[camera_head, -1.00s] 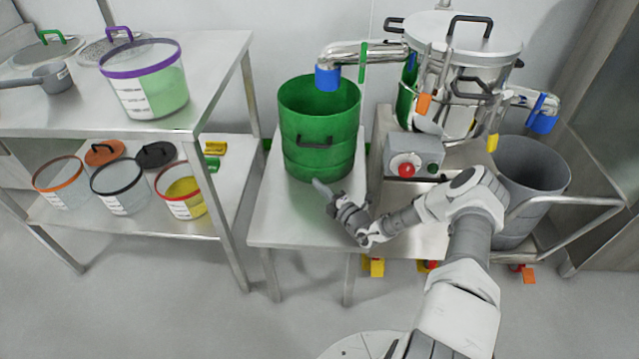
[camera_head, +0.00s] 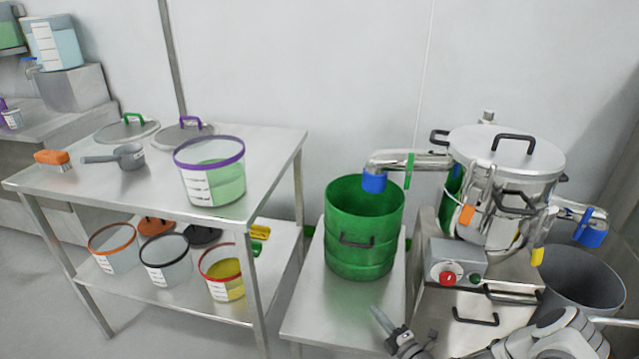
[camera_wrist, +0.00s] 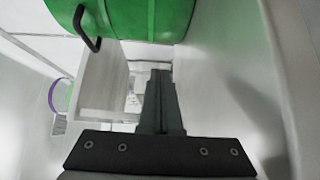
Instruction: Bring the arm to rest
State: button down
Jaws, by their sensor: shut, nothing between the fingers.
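My gripper (camera_head: 381,318) is at the lower right of the head view, in front of the small steel table (camera_head: 335,318) that bears the green drum. Its fingers are together and hold nothing. In the wrist view the closed fingers (camera_wrist: 160,100) point away from the camera, with the green drum (camera_wrist: 150,18) beyond them at the top. My arm's elbow part shows at the lower right of the head view; the rest of the arm is cut off by the frame's bottom edge.
The green drum (camera_head: 364,235) stands under a blue-ended steel spout. The sifter machine (camera_head: 505,160) and a grey bin (camera_head: 578,278) stand to the right. A two-level steel table (camera_head: 262,150) with tubs is on the left. Wall space above is clear.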

jog(key=s+a+r+n+g+y, duration=0.1)
jog(key=a+r+n+g+y, duration=0.3)
jog(key=r+n, duration=0.45)
jog(key=s+a+r+n+g+y, duration=0.25)
jog(key=a+r+n+g, duration=0.25)
jog(key=r+n, duration=0.3)
jog(key=s+a+r+n+g+h, duration=0.4)
jog(key=s+r+n+g, duration=0.45)
jog(key=n, duration=0.65)
jog(key=s+d+r+n+t+h, duration=0.3)
jog(key=s+r+n+h, duration=0.2)
jog(key=s+r+n, duration=0.35)
jog(key=s+d+r+n+t+h, duration=0.2)
jog(key=s+r+n+t+h, duration=0.25)
jog(key=s+r+n, duration=0.45)
notch_tip(320, 180, up, 21)
jog(key=p, duration=2)
jog(key=shift+w+d+g, duration=0.2)
jog(key=shift+w+g, duration=0.2)
jog(key=c, duration=1.5)
grip_release()
jog(key=shift+f, duration=0.1)
jog(key=shift+c, duration=0.2)
